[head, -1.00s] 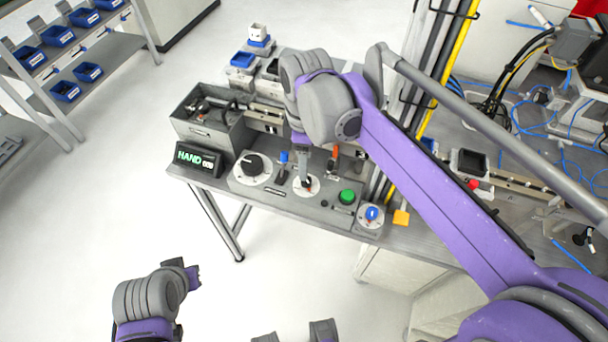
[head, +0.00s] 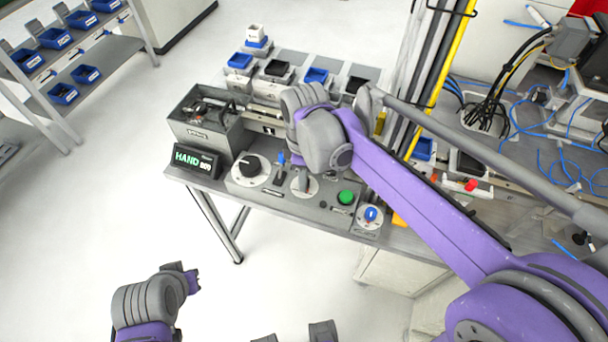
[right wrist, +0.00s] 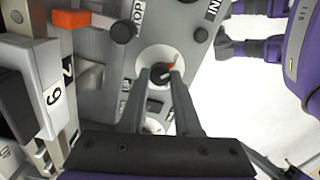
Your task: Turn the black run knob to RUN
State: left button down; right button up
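A small black knob with an orange-red mark (right wrist: 161,73) sits on a round white dial in the right wrist view. My right gripper (right wrist: 161,76) is over it, its two grey fingers apart with the knob between their tips. I cannot tell whether they touch it. In the head view my right gripper (head: 304,186) points down at this white dial (head: 313,190) and hides most of the knob. A larger black knob (head: 250,166) on a white dial is to its left. My left gripper (head: 193,279) is away from the panel, its fingers unclear.
A display (head: 197,161) reading HAND stands left of the panel. A blue-handled switch (head: 281,158), a green button (head: 345,197) and a blue-centred knob (head: 371,214) are near the dial. A grey bin (head: 205,132) stands behind.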

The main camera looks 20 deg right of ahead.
grip_shut()
jog(key=shift+m, duration=0.3)
jog(key=m, duration=0.3)
jog(key=shift+m, duration=0.4)
jog(key=m, duration=0.4)
jog(key=shift+m, duration=0.3)
jog(key=m, duration=0.4)
jog(key=shift+d, duration=0.1)
jog(key=m, duration=0.4)
jog(key=shift+m, duration=0.6)
